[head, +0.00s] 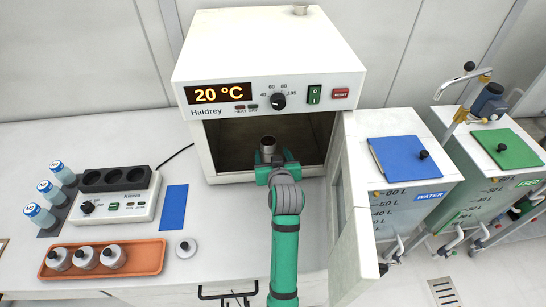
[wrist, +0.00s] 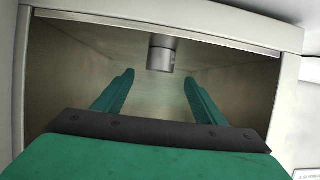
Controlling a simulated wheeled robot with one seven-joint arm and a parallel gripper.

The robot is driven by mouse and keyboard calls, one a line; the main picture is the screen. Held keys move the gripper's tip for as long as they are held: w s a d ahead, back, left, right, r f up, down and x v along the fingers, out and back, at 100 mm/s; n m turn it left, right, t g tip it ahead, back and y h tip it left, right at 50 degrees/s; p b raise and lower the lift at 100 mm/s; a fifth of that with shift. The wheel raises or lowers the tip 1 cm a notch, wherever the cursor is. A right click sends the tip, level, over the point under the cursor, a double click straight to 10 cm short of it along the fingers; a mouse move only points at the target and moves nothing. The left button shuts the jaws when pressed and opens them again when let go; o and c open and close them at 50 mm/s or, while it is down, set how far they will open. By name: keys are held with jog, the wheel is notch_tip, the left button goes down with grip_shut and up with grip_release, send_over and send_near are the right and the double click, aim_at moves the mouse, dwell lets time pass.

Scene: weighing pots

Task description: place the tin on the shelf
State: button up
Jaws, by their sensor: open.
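The tin (head: 268,144) is a small grey metal cylinder standing upright inside the open oven (head: 272,98). My gripper (head: 272,157) reaches into the oven mouth. In the wrist view, its green fingers (wrist: 160,82) are spread apart with nothing between them. The tin is beyond the fingertips, roughly centred between them, and looks apart from them.
The oven door (head: 352,215) stands open to the right of my arm. Left on the bench are an orange tray (head: 140,268) with several small pots, a round lid (head: 186,247), a blue mat (head: 173,208), a white device (head: 115,208) and bottles (head: 40,215). Tanks stand right.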

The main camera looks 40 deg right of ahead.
jog(key=shift+v, duration=0.9)
jog(key=shift+f, duration=0.1)
